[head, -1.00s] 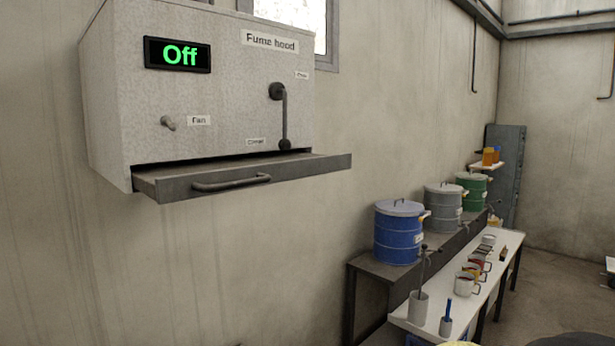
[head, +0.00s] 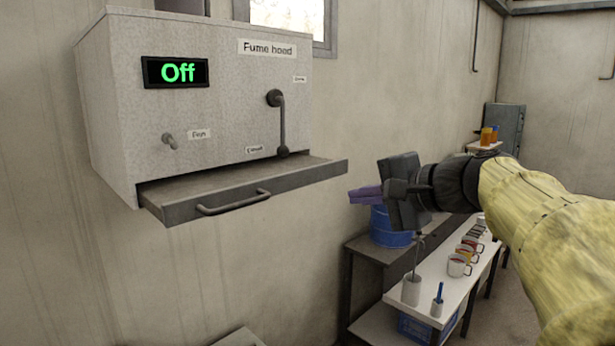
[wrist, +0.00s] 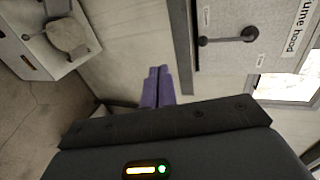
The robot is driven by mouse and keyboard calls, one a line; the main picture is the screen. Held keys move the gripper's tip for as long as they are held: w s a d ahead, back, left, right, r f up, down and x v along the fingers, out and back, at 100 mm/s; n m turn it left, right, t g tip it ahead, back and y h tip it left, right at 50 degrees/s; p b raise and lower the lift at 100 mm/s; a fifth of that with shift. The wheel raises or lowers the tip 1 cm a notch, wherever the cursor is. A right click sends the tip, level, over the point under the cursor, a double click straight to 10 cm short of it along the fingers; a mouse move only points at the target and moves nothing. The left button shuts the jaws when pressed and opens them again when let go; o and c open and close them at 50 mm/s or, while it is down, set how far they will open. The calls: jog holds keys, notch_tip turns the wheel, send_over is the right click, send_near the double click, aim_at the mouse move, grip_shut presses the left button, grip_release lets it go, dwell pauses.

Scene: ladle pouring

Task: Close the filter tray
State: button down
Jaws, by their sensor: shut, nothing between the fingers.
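The filter tray (head: 240,194) is a flat grey drawer under the fume hood (head: 215,110). It sticks out from the hood's lower edge, with a bar handle (head: 234,203) on its front. My gripper (head: 366,195) has purple fingers and is shut and empty. It is to the right of the tray, apart from it. In the wrist view the purple fingers (wrist: 158,88) lie side by side, with the hood's front (wrist: 235,60) at the upper right.
The hood has an "Off" display (head: 176,72), a fan switch (head: 170,140) and a lever (head: 279,125). A white bench (head: 440,300) with several mugs and a blue drum (head: 388,230) stand below right. The wall is bare beneath the tray.

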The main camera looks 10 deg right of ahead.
jog(key=shift+r, duration=0.6)
jog(key=shift+w, duration=0.1)
jog(key=r+p+x, duration=0.1)
jog(key=p+x, duration=0.5)
jog(key=x, duration=0.7)
jog(key=shift+w+a+p, duration=0.3)
jog(key=shift+w+a, duration=0.05)
jog(key=shift+w, duration=0.15)
